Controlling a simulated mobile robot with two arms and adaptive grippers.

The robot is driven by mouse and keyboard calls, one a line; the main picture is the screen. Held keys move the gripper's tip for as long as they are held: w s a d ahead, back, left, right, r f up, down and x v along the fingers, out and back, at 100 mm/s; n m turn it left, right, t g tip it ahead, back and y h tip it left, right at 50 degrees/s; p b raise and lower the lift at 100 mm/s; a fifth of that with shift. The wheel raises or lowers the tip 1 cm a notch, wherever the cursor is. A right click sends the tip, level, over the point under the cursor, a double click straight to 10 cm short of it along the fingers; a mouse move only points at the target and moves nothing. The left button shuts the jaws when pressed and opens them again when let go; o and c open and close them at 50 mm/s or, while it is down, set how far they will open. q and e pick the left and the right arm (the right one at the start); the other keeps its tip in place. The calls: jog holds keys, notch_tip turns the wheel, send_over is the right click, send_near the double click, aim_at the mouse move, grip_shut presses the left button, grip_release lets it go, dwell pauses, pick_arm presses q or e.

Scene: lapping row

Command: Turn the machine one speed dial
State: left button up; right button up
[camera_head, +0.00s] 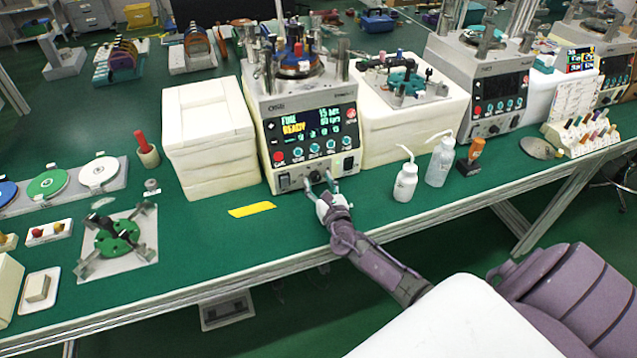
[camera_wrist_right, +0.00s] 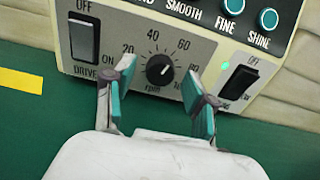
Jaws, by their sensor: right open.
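The machine one (camera_head: 300,110) stands on the green bench with its lit display reading FINE and READY. Its speed dial (camera_wrist_right: 160,69) is a black knob with a white pointer on a scale marked in rpm; it also shows low on the machine's front in the head view (camera_head: 316,177). My right gripper (camera_wrist_right: 161,82) is open, with one teal-padded finger on each side of the dial and visible gaps to it. In the head view the right gripper (camera_head: 320,186) reaches the panel from the front. My left gripper is in neither view.
The DRIVE switch (camera_wrist_right: 83,41) is left of the dial and another rocker switch (camera_wrist_right: 238,82) is right of it. A yellow strip (camera_head: 252,209) lies on the bench. White bottles (camera_head: 405,182) stand to the right. Pale blocks (camera_head: 210,140) flank the machine.

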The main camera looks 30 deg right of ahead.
grip_shut()
jog(key=shift+f+m+b, duration=0.15)
jog(key=shift+m+b, duration=0.35)
jog(key=shift+b, duration=0.2)
grip_release()
jog(key=v, duration=1.2)
jog(key=shift+m, duration=0.3)
